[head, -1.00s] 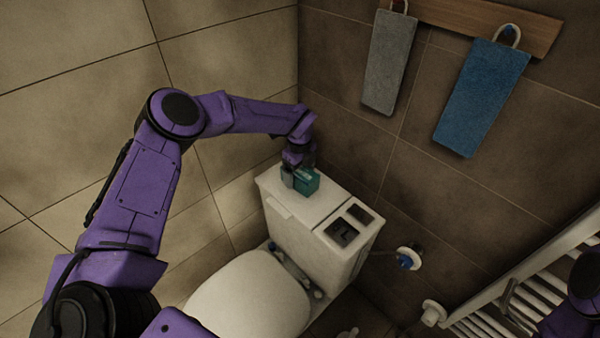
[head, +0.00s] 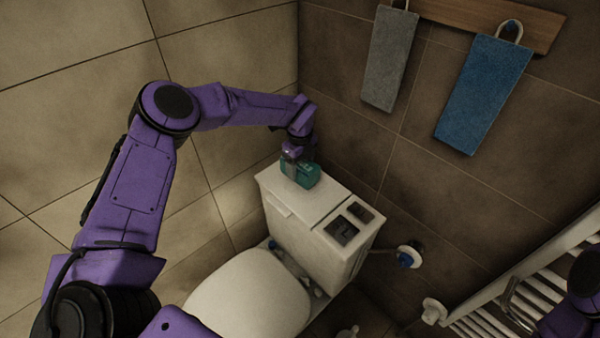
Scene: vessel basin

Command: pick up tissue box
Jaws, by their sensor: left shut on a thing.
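The teal tissue box (head: 308,177) is at the far left part of the toilet cistern's white top. My left gripper (head: 293,163) is over the box and shut on it; the fingers hide part of its near left side. The box looks slightly tilted, and I cannot tell whether it still touches the cistern top. My right gripper is not in view; only a purple part of my right arm shows at the right edge.
The white cistern (head: 289,205) has a dark flush panel (head: 350,223) at its right end. The closed toilet lid (head: 250,297) is in front. Grey (head: 389,60) and blue (head: 482,95) towels hang on the right wall. A white radiator (head: 520,290) stands at lower right.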

